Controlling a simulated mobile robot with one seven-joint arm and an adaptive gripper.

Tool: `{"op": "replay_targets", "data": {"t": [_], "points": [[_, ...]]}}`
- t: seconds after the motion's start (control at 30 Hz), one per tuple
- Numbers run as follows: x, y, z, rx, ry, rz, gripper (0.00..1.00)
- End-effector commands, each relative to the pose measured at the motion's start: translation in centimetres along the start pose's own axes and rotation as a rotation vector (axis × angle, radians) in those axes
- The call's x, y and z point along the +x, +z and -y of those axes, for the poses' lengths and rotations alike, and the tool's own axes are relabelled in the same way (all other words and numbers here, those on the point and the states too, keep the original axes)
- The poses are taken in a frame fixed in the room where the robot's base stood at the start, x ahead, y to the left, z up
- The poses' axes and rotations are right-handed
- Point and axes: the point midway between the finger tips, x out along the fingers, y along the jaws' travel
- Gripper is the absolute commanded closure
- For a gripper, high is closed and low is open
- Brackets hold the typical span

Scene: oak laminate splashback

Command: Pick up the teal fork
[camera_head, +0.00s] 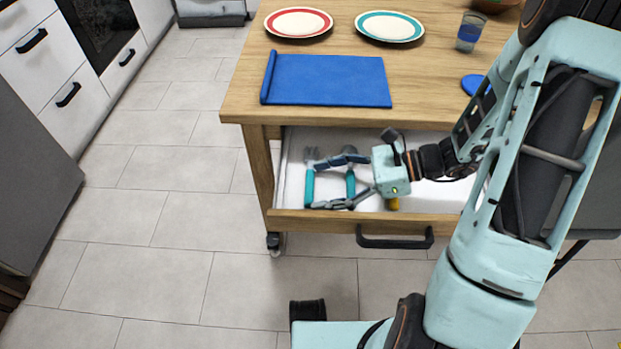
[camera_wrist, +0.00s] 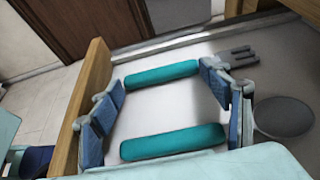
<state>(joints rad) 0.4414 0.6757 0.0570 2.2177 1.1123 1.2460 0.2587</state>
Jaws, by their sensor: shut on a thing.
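The teal fork lies in the open drawer (camera_head: 288,217); its teal handle (camera_head: 309,188) and grey tines show at the drawer's left side in the head view. In the wrist view its handle (camera_wrist: 160,75) is the farther one, with the tines (camera_wrist: 238,56) beyond the right finger. My gripper (camera_head: 318,182) has its fingers spread wide, their tips against the two ends of the fork handle, gripping it lengthwise. A second teal handle (camera_wrist: 172,142), of a spoon with a grey bowl (camera_wrist: 285,117), lies between the fingers closer to the palm.
A yellow piece (camera_head: 393,204) shows below my gripper. On the tabletop above are a blue mat (camera_head: 330,80), a red-rimmed plate (camera_head: 298,22), a teal-rimmed plate (camera_head: 389,26) and a glass (camera_head: 468,33).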

Motion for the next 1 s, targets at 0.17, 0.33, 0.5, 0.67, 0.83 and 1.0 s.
{"op": "replay_targets", "data": {"t": [0.17,0.33,0.5,0.67,0.83,1.0], "points": [[0.0,0.0,0.0,0.000,0.000,-0.001,0.52],[-0.4,0.8,0.0,-0.002,0.000,-0.001,1.00],[-1.3,3.1,0.1,-0.003,0.000,-0.001,1.00],[-2.2,5.8,-2.2,0.000,-0.001,-0.001,1.00],[-3.3,8.8,-4.8,0.000,-0.002,-0.002,1.00],[-3.6,10.5,-8.7,0.002,-0.002,-0.001,1.00]]}}
